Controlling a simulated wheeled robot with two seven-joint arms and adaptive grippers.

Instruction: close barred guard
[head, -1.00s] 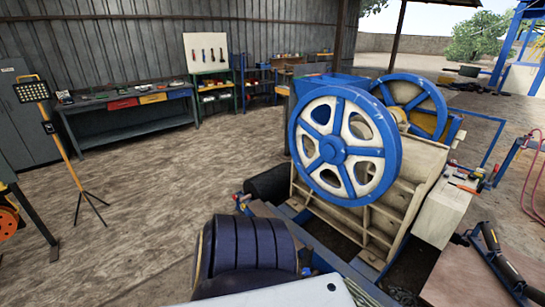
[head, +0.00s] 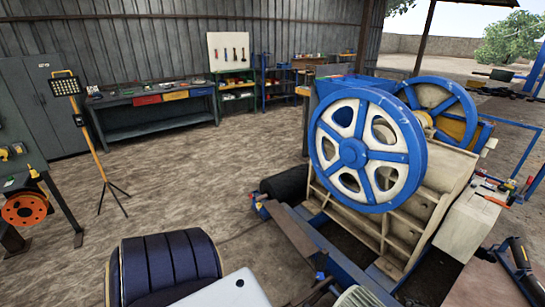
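The jaw crusher stands right of centre in the head view, with a large blue-and-cream flywheel (head: 353,151) in front and a second blue wheel (head: 440,108) behind it. A thin blue frame (head: 512,122) stands out past the crusher's right side. I cannot tell whether this frame is the barred guard, and no bars show clearly within it. Neither of my grippers is in view.
A dark ribbed drum-like object (head: 168,268) is close at the bottom left. A cream box (head: 468,222) with tools on it stands right of the crusher. A tripod lamp (head: 88,130) and workbench (head: 157,110) are at left. Dirt floor (head: 200,190) between is clear.

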